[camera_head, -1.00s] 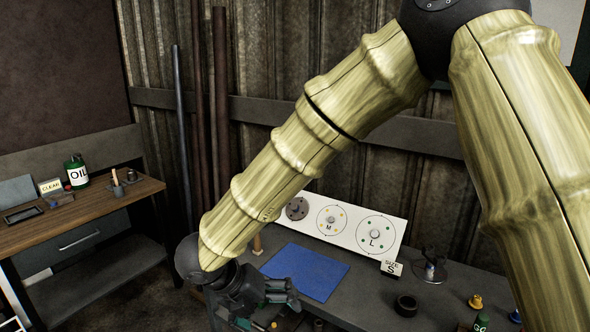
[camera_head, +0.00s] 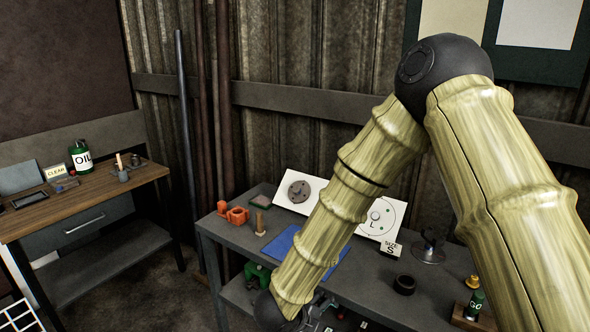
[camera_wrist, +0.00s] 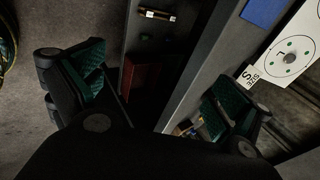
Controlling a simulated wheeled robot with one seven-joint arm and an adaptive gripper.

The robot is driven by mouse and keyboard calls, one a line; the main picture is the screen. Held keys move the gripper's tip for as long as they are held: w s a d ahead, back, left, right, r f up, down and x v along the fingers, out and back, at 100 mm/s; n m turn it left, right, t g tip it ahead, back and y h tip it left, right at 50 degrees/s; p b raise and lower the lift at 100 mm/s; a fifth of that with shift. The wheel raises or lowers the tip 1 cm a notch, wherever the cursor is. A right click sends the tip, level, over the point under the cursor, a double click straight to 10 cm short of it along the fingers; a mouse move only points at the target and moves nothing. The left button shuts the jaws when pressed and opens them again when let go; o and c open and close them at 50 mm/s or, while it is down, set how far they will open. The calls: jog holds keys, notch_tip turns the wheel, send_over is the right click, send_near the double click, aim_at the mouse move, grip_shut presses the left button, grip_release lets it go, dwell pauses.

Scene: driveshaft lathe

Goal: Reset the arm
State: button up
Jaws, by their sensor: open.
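My gripper (camera_wrist: 165,105) is open and empty in the wrist view, its two green-padded fingers spread wide apart. Behind it in that view are the workbench edge, the lower shelf and the floor. In the head view my arm, with bamboo-like links, bends at a dark elbow at upper right and slopes down to the lower middle. The gripper there is only partly visible at the bottom, in front of the workbench (camera_head: 228,240).
A wooden-topped desk (camera_head: 90,196) with an oil bottle (camera_head: 81,156) stands left, with open floor between.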

jog(key=s+d+f+n+y, duration=0.1)
jog(key=s+d+f+n, duration=0.25)
jog(key=f+n, duration=0.2)
jog(key=s+d+f+n+g+y+b, duration=0.1)
jog(key=s+d+f+n, duration=0.25)
jog(key=f, duration=0.35)
jog(key=s+d+f+n+y, duration=0.1)
jog(key=s+d+f+n, duration=0.25)
jog(key=f+n, duration=0.2)
jog(key=s+d+f+n+g+y, duration=0.1)
jog(key=s+d+f+n, duration=0.1)
jog(key=s, duration=0.5)
jog(key=s+d+f+n+g, duration=0.2)
jog(key=s+f+n, duration=0.1)
jog(key=s+n, duration=0.2)
jog(key=s+d+f+n+g+y, duration=0.1)
jog(key=s+d+f+n, duration=0.1)
jog(key=s, duration=0.7)
jog(key=shift+d+f+n+y+b, duration=0.15)
jog(key=shift+f+n+y+b, duration=0.15)
jog(key=shift+f+n+b, duration=0.25)
